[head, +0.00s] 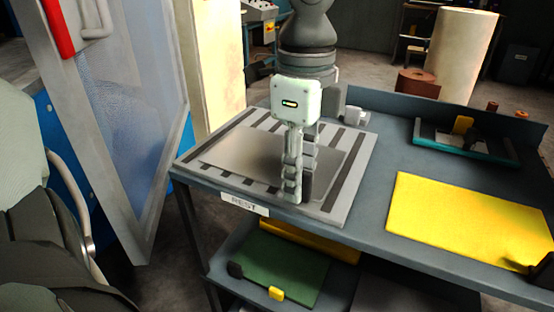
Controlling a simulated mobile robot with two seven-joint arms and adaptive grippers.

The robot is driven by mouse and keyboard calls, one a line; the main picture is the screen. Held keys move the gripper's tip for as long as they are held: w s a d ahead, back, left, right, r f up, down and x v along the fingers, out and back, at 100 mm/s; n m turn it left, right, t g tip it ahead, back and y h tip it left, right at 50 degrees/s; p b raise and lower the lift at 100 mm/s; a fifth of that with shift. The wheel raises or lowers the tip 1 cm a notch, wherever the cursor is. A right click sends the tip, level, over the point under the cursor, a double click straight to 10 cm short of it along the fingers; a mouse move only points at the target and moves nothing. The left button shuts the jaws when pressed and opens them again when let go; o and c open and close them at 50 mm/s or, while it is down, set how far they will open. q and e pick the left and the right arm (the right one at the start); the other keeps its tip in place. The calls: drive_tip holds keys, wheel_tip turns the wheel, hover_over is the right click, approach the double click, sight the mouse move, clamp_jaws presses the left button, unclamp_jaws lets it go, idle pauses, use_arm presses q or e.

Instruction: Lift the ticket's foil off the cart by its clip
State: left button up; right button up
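My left gripper (300,194) points down over the front part of the slatted rest plate (338,210) on the cart. A smooth grey foil (228,154) lies on the rest plate, just behind and left of the fingers. The fingertips look close together in line with the view, so I cannot tell whether they are apart or hold anything. No clip shows clearly on the grey foil; the gripper may hide one. A yellow foil (460,218) lies flat on the cart top at right, with a dark clip (540,262) at its right edge. My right gripper is not in view.
A label reading REST (245,204) is on the cart's front edge. A clear-panelled door (125,120) stands at left.

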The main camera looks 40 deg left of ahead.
use_arm(q)
clamp_jaws()
